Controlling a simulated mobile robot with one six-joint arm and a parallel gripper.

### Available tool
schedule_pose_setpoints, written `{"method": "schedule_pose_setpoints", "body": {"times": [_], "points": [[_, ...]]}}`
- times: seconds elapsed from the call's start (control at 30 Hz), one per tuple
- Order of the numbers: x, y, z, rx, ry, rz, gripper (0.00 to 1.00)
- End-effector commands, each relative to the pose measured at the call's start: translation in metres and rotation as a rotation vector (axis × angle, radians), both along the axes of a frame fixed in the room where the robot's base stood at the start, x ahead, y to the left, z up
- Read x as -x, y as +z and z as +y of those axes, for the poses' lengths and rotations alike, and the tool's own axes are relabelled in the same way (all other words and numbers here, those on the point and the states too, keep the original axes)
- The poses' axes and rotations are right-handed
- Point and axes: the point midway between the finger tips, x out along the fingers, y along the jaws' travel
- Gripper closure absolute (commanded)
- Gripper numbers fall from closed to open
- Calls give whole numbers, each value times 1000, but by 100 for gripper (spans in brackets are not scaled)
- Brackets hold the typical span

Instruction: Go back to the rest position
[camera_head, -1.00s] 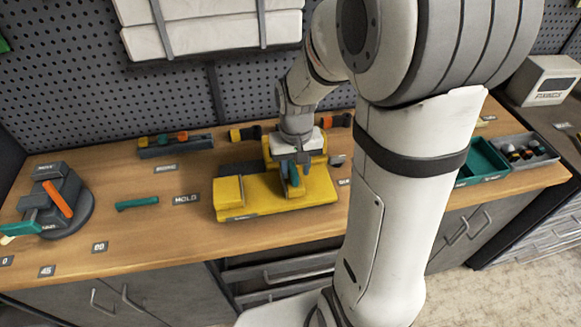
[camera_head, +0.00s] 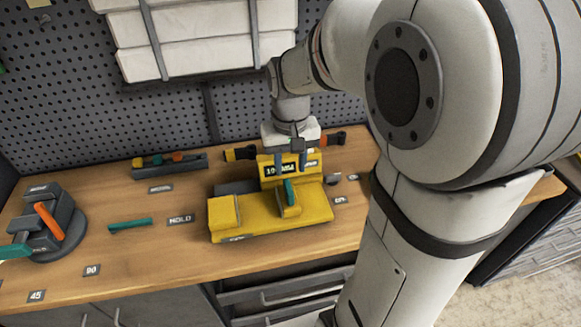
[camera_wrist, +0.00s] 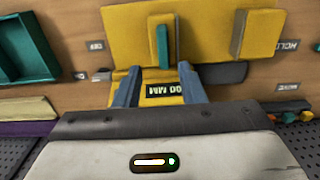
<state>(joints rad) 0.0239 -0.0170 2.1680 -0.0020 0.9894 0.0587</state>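My gripper (camera_head: 293,162) is above the back of a yellow fixture (camera_head: 262,228) on the workbench. In the wrist view my gripper (camera_wrist: 157,88) has its two blue-grey fingers apart, with nothing held between them. A dark "100 MM" label on the fixture shows between the fingers. A teal handle (camera_head: 289,192) stands on a yellow block of the fixture, in front of and below the fingers. The handle also shows beyond the fingertips in the wrist view (camera_wrist: 162,46), apart from them.
A grey stand with an orange lever (camera_head: 50,222) is at the left. A small tray of coloured pieces (camera_head: 170,160) sits at the back. A pegboard (camera_head: 60,110) and white shelf boxes rise behind. My arm hides the right side.

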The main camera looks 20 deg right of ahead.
Motion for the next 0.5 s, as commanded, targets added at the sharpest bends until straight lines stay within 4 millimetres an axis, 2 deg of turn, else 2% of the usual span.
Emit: {"method": "schedule_pose_setpoints", "body": {"times": [0.37, 0.5], "points": [[2, 1, 0, 0, 1, -4, 64], [19, 12, 2, 1, 12, -46, 64]]}}
